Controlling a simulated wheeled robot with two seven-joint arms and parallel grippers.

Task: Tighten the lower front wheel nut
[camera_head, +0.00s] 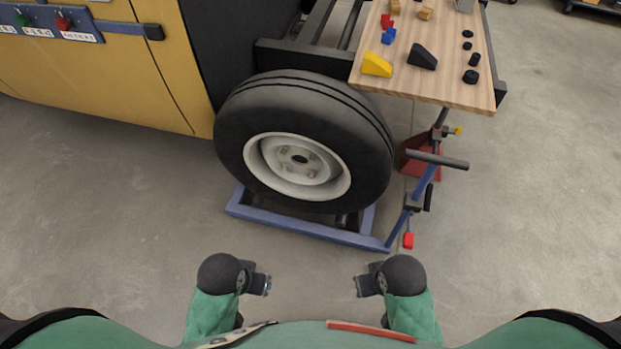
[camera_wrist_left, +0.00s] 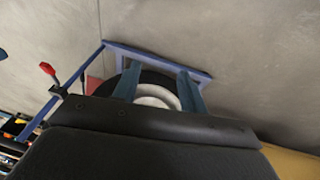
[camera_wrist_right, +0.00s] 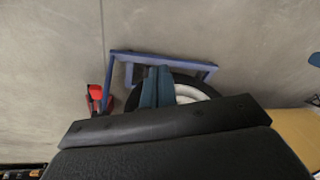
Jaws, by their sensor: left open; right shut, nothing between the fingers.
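The front wheel (camera_head: 300,150) has a black tyre and a pale rim, and it stands over a blue floor frame (camera_head: 300,229). Several small nuts (camera_head: 312,173) sit around the dark hub hole; the lower ones are small and their tightness cannot be told. My left gripper (camera_head: 266,285) is open and empty, in front of the wheel and apart from it; its spread fingers show in the left wrist view (camera_wrist_left: 158,90). My right gripper (camera_head: 360,286) is shut and empty, right of the left one, with its fingers together in the right wrist view (camera_wrist_right: 158,86).
A wooden board (camera_head: 440,80) with blocks and black pieces stands at the upper right. Below it are a blue stand (camera_head: 425,183) with a dark cross bar (camera_head: 438,160) and a red-tipped lever (camera_head: 408,240). A yellow panel (camera_head: 100,80) lies left. The floor before the wheel is clear.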

